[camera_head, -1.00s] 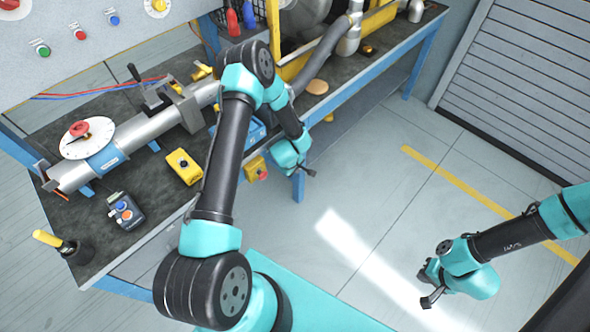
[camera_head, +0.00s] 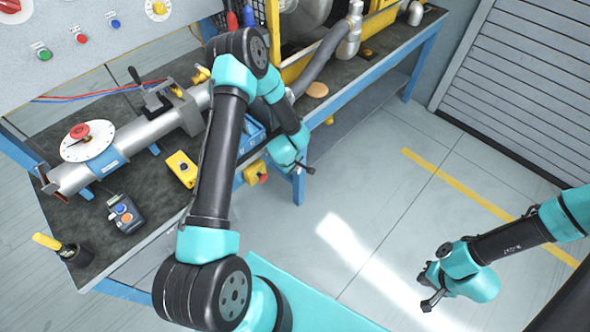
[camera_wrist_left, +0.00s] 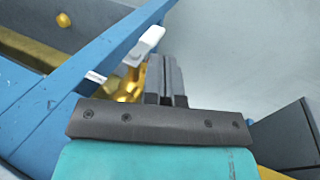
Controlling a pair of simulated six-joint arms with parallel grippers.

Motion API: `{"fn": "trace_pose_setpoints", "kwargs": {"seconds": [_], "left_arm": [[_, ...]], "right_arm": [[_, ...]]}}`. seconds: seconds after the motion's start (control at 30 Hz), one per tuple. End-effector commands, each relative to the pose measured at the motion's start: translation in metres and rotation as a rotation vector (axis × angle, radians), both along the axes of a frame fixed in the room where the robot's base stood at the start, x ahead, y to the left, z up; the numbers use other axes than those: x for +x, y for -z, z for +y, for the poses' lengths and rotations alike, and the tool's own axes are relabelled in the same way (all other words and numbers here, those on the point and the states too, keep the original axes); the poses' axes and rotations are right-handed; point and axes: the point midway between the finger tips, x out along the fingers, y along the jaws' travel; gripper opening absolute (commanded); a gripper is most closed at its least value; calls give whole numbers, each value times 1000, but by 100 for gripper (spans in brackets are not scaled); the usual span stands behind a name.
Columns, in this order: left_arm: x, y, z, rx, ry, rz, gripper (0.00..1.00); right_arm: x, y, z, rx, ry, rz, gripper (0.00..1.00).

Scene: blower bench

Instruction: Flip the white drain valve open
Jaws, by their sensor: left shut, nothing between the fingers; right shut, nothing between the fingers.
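The white drain valve shows in the left wrist view as a white lever (camera_wrist_left: 148,42) slanting up from a brass valve body (camera_wrist_left: 126,84) beside the blue bench frame. My left gripper (camera_wrist_left: 166,66) is shut and empty, its fingers just right of the lever and brass body. I cannot tell whether they touch. In the head view my left gripper (camera_head: 308,169) is at the bench's front edge by a blue leg, and my own arm seems to hide the valve. My right gripper (camera_head: 428,304) is shut and empty over the floor at lower right.
The bench (camera_head: 145,190) carries a steel pipe (camera_head: 150,128) with a dial (camera_head: 88,142), a yellow button box (camera_head: 181,168) and a dark handheld device (camera_head: 125,214). A second yellow box (camera_head: 257,173) hangs at the front edge. The floor right of the bench is clear.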

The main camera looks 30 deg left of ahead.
Motion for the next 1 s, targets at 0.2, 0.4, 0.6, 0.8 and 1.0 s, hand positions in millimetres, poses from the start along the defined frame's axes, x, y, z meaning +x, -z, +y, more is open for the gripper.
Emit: {"fn": "trace_pose_setpoints", "kwargs": {"seconds": [0.2, 0.4, 0.6, 0.8, 1.0], "left_arm": [[-18, -31, 5, -4, -5, 6, 0], [-31, -49, 10, -5, -10, 11, 0], [-35, -54, 11, -6, -13, 12, 0], [-35, -54, 11, -6, -12, 13, 0], [-35, -54, 11, -7, -11, 13, 0]], "right_arm": [[0, 0, 0, 0, 0, 0, 0], [0, 0, 0, 0, 0, 0, 0], [0, 0, 0, 0, 0, 0, 0], [0, 0, 0, 0, 0, 0, 0], [0, 0, 0, 0, 0, 0, 0]]}}
